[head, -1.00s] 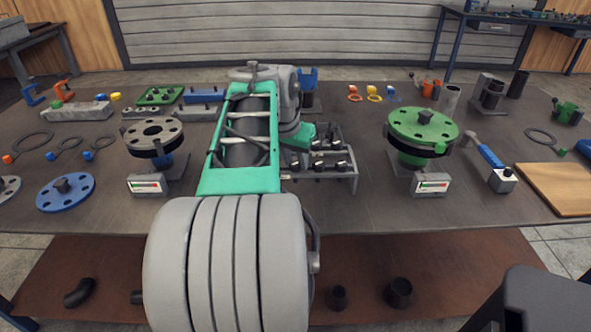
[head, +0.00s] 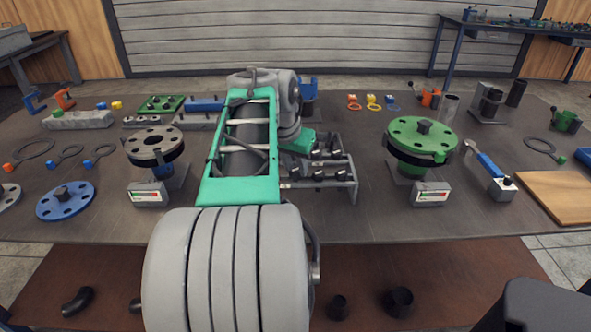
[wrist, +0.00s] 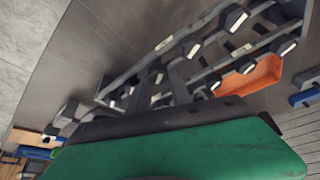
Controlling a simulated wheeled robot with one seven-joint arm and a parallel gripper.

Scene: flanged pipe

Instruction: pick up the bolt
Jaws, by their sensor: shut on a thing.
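The bolts stand in a grey metal rack (head: 354,182) just right of my arm, several dark-headed ones in rows. They also show in the wrist view, such as one bolt (wrist: 235,19) at the top and another bolt (wrist: 192,46) nearer the middle. My gripper (wrist: 184,88) reaches in among the bolts at the rack's left part, its green body filling the bottom of the wrist view. Its fingers are shut on a bolt, whose outline is hard to make out between them. In the head view my arm hides the fingertips.
A grey flange (head: 155,141) stands left of my arm, and a green flange (head: 422,135) stands to the right. A blue-handled tool (head: 489,164) lies beyond it. An orange part (wrist: 248,77) lies beyond the rack in the wrist view. The table front right of my arm is clear.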

